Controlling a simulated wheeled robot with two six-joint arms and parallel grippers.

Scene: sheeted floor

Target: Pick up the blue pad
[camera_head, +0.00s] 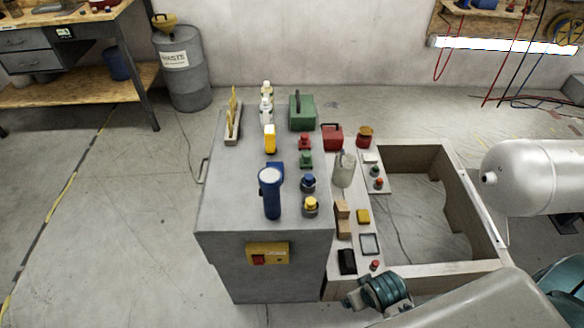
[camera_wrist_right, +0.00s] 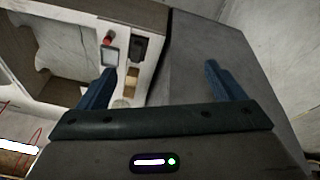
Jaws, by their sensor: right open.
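A blue patch (camera_head: 276,168) shows in the head view on top of the grey cabinet. It fits the blue pad, but the blue torch (camera_head: 270,195) standing in front hides most of it, so its full shape cannot be told. I do not make out the pad in the wrist view. My right gripper (camera_wrist_right: 161,82) shows there with its two dark blue fingers wide apart and nothing between them. It is not clearly seen at the pad in the head view. My left gripper is in neither view.
The grey cabinet (camera_head: 215,215) also holds a yellow-capped jar (camera_head: 310,207), a blue-capped jar (camera_head: 308,184), bottles and a green case (camera_head: 302,112). To its right, a pale panel (camera_head: 333,285) carries a black box (camera_head: 347,262) and wooden blocks (camera_head: 343,228). The floor at left is clear.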

